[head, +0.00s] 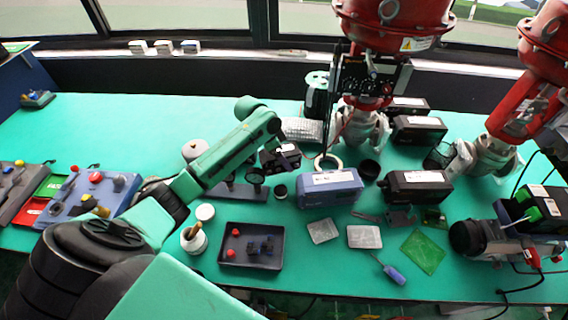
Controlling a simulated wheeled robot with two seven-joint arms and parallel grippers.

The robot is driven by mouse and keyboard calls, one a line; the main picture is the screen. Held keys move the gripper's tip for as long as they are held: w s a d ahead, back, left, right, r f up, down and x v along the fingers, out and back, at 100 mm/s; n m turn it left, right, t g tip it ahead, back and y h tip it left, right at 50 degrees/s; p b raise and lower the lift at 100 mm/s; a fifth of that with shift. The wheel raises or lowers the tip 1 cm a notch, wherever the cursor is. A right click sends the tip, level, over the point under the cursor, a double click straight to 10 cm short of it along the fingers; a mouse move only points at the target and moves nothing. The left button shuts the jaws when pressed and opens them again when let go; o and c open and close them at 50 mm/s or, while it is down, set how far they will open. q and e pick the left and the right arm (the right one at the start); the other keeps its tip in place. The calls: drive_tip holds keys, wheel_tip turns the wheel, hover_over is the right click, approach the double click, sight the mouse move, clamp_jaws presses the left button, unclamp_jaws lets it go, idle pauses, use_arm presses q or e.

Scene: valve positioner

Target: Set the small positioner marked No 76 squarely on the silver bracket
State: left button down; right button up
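My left arm reaches in from the lower left, and its gripper (282,148) is over a small black box with a white label (280,158) at the middle of the bench. The wrist partly covers this box, and I cannot tell whether the fingers are on it. Other labelled positioner boxes are a blue one (331,190), a black one to its right (416,188) and black ones behind (418,132). The labels are too small to read, so I cannot tell which is No 76. I cannot make out the silver bracket for certain. My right gripper is not in view.
Red-topped valves (392,25) stand at the back and right (530,100). A dark tray (251,246), silver plates (364,237), a screwdriver (394,275) and a green board (423,251) lie in front. The green bench (120,130) is clear at the back left.

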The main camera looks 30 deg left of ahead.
use_arm(q)
drive_tip(key=shift+w+f, duration=0.1)
drive_tip(key=shift+f, duration=1.9)
unclamp_jaws()
drive_tip(key=shift+f, duration=0.1)
